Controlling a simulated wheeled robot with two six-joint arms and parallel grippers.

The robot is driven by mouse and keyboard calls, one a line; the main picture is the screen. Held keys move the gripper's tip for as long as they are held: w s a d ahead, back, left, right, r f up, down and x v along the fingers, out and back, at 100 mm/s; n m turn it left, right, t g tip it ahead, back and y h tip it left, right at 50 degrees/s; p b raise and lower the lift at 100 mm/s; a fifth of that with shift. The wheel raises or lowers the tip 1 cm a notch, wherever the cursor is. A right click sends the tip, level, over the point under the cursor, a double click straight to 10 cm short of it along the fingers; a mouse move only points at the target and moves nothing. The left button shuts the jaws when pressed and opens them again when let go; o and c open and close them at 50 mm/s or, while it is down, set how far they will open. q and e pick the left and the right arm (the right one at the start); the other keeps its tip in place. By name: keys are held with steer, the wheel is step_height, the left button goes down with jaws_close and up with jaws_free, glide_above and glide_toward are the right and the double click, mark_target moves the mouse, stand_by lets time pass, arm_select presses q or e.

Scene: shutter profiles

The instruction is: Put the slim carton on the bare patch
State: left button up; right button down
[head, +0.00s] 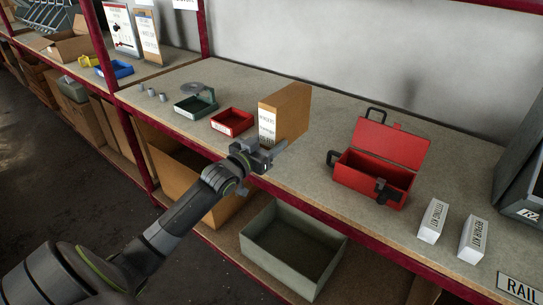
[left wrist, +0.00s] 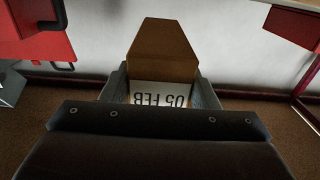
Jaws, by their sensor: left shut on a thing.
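The slim carton (head: 292,110) is a tall brown box with a white printed label, standing upright over the front part of the shelf top. My left gripper (head: 268,156) is shut on its lower front end. In the left wrist view the carton (left wrist: 162,48) sits between the two fingers (left wrist: 160,92), its "05 FEB" label upside down. I cannot tell whether its base touches the shelf. A bare stretch of shelf top (head: 325,135) lies between the carton and the red toolbox; no marked patch shows. My right gripper is not in view.
A red tray (head: 245,128) and a green bin (head: 180,111) stand left of the carton. The open red toolbox (head: 412,179) stands to the right, then two white cartons (head: 433,208) (head: 473,252). A grey-green crate (head: 330,260) is on the lower shelf.

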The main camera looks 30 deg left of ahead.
arm_select(q)
steer(key=shift+f+b, duration=0.55)
steer(key=shift+f, duration=1.65)
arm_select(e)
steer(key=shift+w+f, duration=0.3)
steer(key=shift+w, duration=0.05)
arm_select(q)
steer(key=shift+f, duration=0.15)
steer(key=o, duration=1.3)
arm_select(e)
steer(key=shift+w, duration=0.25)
